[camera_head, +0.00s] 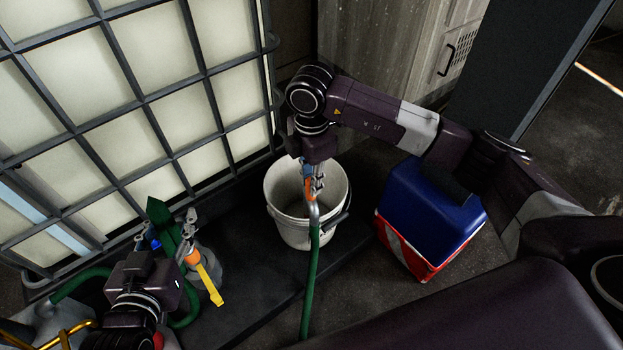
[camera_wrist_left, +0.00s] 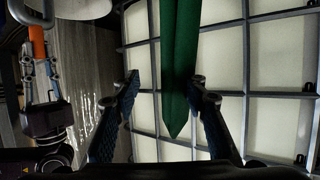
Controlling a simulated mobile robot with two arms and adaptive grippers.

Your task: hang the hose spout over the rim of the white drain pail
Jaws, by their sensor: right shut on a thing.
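The white drain pail (camera_head: 278,205) stands upright on the dark floor platform in the middle of the head view. My right gripper (camera_head: 314,182) is above the pail, shut on the hose spout (camera_head: 314,212), which has an orange part and a curved silver tube. The green hose (camera_head: 312,270) runs from the spout down in front of the pail. I cannot tell whether the spout touches the rim. In the left wrist view, the spout (camera_wrist_left: 37,42) and my right gripper (camera_wrist_left: 40,80) show at left. My left gripper (camera_wrist_left: 166,80) is open, with a green pointed thing (camera_wrist_left: 177,100) seen between its fingers.
A caged white tank (camera_head: 130,100) fills the left. A yellow handle (camera_head: 208,282) with an orange part is beside my left gripper. A blue and red cooler (camera_head: 430,215) stands right of the pail. A dark post and a grey cabinet (camera_head: 380,40) are behind.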

